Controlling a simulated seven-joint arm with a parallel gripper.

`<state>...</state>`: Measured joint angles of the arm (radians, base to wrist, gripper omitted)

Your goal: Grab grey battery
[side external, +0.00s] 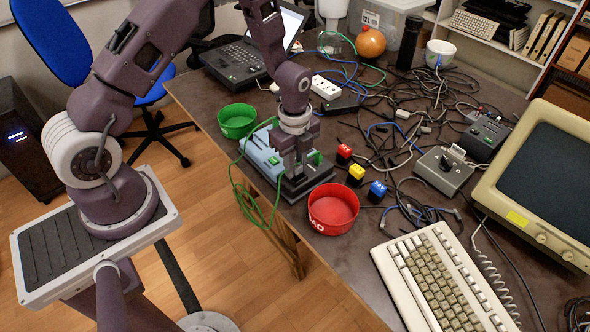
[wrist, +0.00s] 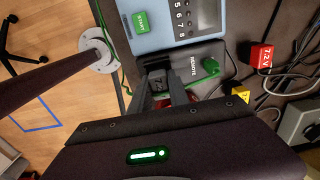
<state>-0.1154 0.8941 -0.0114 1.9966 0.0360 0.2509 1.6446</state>
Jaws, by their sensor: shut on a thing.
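In the side external view my gripper (side external: 297,170) points down over the dark station (side external: 318,177) beside the blue panel (side external: 262,150). In the wrist view the fingertips of my gripper (wrist: 162,88) are closed on a small dark grey block, which looks like the grey battery (wrist: 157,81). It is mostly hidden by the fingers.
Red (side external: 344,153), yellow (side external: 356,173) and blue (side external: 377,191) batteries stand to the right. A red bowl (side external: 333,209) is in front, a green bowl (side external: 237,121) behind left. Cables, a keyboard (side external: 440,282) and a monitor (side external: 541,180) crowd the right. The table edge is close on the left.

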